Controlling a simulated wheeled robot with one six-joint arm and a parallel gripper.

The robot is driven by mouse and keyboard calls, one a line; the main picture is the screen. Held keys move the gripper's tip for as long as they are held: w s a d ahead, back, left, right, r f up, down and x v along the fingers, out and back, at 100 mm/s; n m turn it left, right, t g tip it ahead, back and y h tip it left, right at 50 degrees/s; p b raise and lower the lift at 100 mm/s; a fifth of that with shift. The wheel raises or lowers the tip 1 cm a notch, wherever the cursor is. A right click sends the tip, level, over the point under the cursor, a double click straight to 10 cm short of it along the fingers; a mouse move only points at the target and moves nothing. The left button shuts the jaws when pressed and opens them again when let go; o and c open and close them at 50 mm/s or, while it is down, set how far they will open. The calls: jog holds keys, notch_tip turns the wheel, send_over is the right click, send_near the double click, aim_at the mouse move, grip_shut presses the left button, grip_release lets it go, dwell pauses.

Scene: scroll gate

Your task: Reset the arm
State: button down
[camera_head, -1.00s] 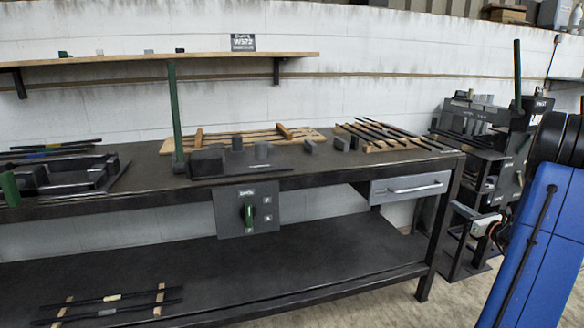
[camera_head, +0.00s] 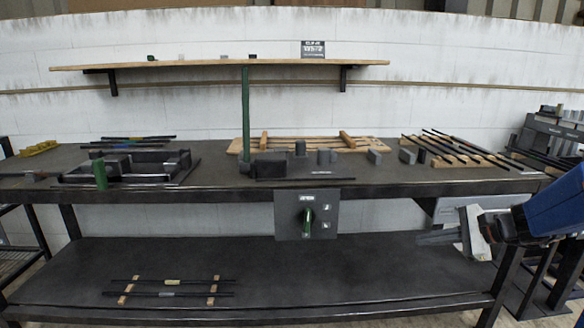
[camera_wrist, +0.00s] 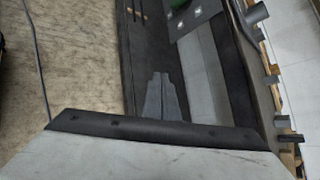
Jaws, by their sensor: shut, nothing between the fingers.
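My gripper (camera_head: 432,238) is at the right of the head view, pointing left, in front of the workbench's right part and below its top. Its grey fingers are together and hold nothing. In the wrist view the closed fingers (camera_wrist: 160,98) point away from the camera over the dark bench structure, with nothing between them. My blue arm link comes in from the right edge.
The workbench (camera_head: 225,190) bears a green post (camera_head: 245,110), a dark tray (camera_head: 140,166), rods on a wooden rack (camera_head: 460,150) and small blocks. A panel with a green knob (camera_head: 307,216) hangs in front. The lower shelf (camera_head: 360,270) is mostly bare. A dark machine (camera_head: 550,135) stands right.

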jog(key=s+a+n+g+h, duration=0.1)
jog(key=s+a+n+g, duration=0.1)
jog(key=s+a+n, duration=0.4)
jog(key=s+a+f+n+h, duration=0.1)
jog(key=s+n+h, duration=0.2)
jog(key=s+n, duration=0.3)
jog(key=s+a+f+n+h, duration=0.1)
jog(key=s+n+h, duration=0.3)
jog(key=s, duration=1.1)
jog(key=shift+a+f+n+g, duration=0.3)
jog(key=shift+a+n+g, duration=0.1)
jog(key=shift+n, duration=0.6)
